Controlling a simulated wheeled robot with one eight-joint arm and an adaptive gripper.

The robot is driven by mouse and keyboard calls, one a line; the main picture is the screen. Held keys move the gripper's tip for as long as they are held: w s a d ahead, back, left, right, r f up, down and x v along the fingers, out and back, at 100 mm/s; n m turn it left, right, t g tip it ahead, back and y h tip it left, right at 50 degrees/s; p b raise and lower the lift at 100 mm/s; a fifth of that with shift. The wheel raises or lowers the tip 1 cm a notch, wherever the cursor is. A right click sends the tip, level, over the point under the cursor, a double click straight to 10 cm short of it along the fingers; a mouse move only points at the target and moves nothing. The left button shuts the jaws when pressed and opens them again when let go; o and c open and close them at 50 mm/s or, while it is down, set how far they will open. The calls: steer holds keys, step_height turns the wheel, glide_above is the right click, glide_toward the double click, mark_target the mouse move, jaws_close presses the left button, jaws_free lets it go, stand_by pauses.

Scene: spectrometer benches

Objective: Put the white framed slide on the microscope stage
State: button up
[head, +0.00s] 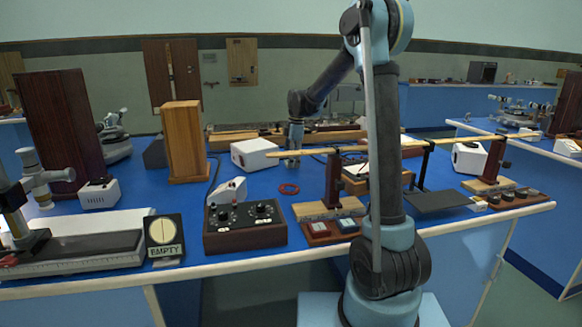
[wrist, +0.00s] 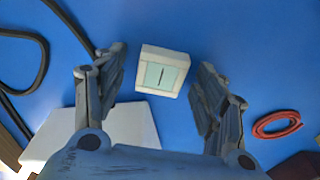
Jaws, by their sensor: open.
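The white framed slide (wrist: 174,54) has a pale green centre with a dark line. In the wrist view it lies on the blue bench top between the spread fingers. My gripper (wrist: 161,66) is open around its sides, with gaps visible; the height above it is hard to judge. In the head view my gripper (head: 293,163) points down over the bench behind the red ring, and I cannot make out the slide there. A microscope-like instrument (head: 38,180) stands at the left edge; its stage is not clear.
A white box (head: 254,154) sits beside my gripper, also in the wrist view (wrist: 110,122). A red ring (head: 289,188) lies nearby. A control box (head: 245,238), wooden block (head: 183,140) and EMPTY sign (head: 164,236) stand to the left.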

steer(key=c, duration=1.2)
steer(key=shift+r, duration=0.1)
